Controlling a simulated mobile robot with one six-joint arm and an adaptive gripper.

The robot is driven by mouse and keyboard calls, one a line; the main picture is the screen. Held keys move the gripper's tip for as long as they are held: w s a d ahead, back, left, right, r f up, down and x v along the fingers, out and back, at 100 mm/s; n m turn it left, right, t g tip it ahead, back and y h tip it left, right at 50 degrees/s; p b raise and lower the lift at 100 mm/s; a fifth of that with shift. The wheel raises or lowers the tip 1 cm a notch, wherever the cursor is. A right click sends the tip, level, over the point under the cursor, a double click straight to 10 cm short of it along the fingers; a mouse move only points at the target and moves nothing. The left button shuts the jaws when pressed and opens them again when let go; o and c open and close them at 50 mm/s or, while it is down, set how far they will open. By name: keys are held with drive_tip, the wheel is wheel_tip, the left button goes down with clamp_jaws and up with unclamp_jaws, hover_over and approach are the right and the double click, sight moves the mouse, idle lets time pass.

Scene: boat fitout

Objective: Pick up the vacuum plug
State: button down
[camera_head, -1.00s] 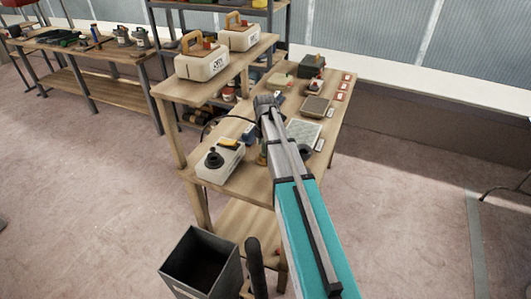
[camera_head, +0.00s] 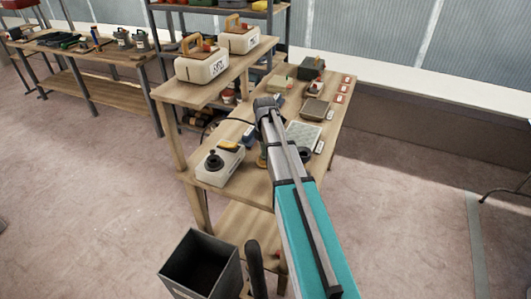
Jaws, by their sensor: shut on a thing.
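I cannot make out the vacuum plug with certainty. My arm reaches from the bottom right over the wooden workbench (camera_head: 226,190). Its dark far end is above the middle of the bench. My gripper's fingers do not show; the arm hides that spot. A small dark round thing (camera_head: 305,154) lies on the bench just right of the arm, too small to identify. Part of a brownish-green thing (camera_head: 262,160) shows just left of the arm.
A pale box with a black knob (camera_head: 218,165) stands on the bench's near left part. Two cream boxes with handles (camera_head: 202,66) stand on the raised shelf. Trays and small parts fill the back right. An open grey bin (camera_head: 202,262) stands on the floor in front.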

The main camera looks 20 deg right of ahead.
drive_tip(key=shift+r, duration=0.2)
idle(0.3)
wheel_tip(320, 180, up, 3)
drive_tip(key=p, duration=0.3)
drive_tip(key=shift+f, duration=0.1)
drive_tip(key=s+r+p, duration=0.9)
drive_tip(key=s+p, duration=0.1)
drive_tip(key=s, duration=0.4)
drive_tip(key=shift+r, duration=0.4)
idle(1.2)
drive_tip(key=shift+f+b, duration=1.9)
drive_tip(key=shift+w, duration=0.15)
drive_tip(key=w+m, duration=0.1)
drive_tip(key=w, duration=0.3)
drive_tip(key=w+m, duration=0.2)
drive_tip(key=w, duration=0.2)
drive_tip(key=w+m, duration=0.2)
drive_tip(key=w, duration=0.2)
drive_tip(key=shift+w+r, duration=0.15)
drive_tip(key=shift+w, duration=0.15)
drive_tip(key=shift+w+m, duration=0.5)
drive_tip(key=shift+w, duration=0.1)
